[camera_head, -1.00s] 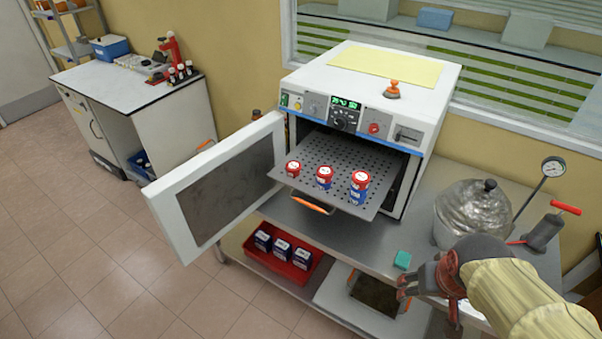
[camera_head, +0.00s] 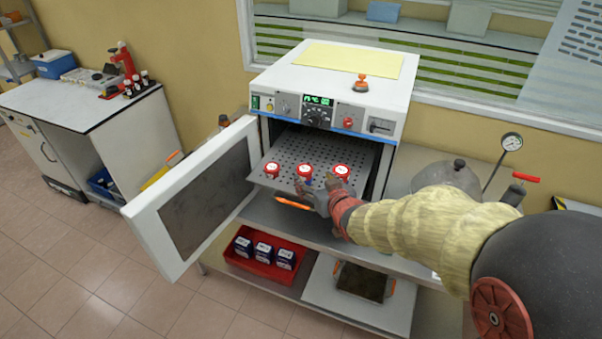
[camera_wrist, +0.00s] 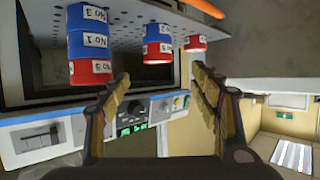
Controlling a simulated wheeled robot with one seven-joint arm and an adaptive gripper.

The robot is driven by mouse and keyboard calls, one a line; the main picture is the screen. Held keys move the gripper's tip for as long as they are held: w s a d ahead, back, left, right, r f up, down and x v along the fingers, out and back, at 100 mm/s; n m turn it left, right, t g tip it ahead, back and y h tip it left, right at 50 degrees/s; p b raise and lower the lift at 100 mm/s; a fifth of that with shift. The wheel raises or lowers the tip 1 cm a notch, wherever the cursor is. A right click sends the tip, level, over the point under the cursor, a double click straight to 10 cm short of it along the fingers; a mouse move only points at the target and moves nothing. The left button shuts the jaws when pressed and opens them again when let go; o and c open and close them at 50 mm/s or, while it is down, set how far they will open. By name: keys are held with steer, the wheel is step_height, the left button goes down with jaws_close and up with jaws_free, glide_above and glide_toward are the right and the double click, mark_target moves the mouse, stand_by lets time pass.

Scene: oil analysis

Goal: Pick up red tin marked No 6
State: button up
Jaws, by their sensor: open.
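The middle column (camera_head: 304,171) is red over blue (camera_wrist: 158,32). The right column (camera_head: 342,171) is taller, red over blue, with labels reading No 1 and No 3 in the wrist view (camera_wrist: 90,42). I cannot read a No 6. My gripper (camera_head: 318,186) is open and empty in front of the tray, its fingers (camera_wrist: 162,76) facing the middle column, apart from it.
The oven door (camera_head: 190,195) stands open to the left of the tray. A red bin (camera_head: 262,272) with several boxes sits on the shelf below. A metal pot (camera_head: 448,175) and a gauge (camera_head: 512,142) stand on the bench to the right.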

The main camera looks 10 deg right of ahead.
mark_target(306, 170)
steer(key=b+x, duration=0.1)
steer(key=x, duration=0.9)
steer(key=shift+w+d+f+b, duration=0.15)
steer(key=shift+w+f+b, duration=0.1)
steer(key=shift+w+b, duration=0.1)
steer(key=c, duration=0.3)
steer(key=c, duration=1)
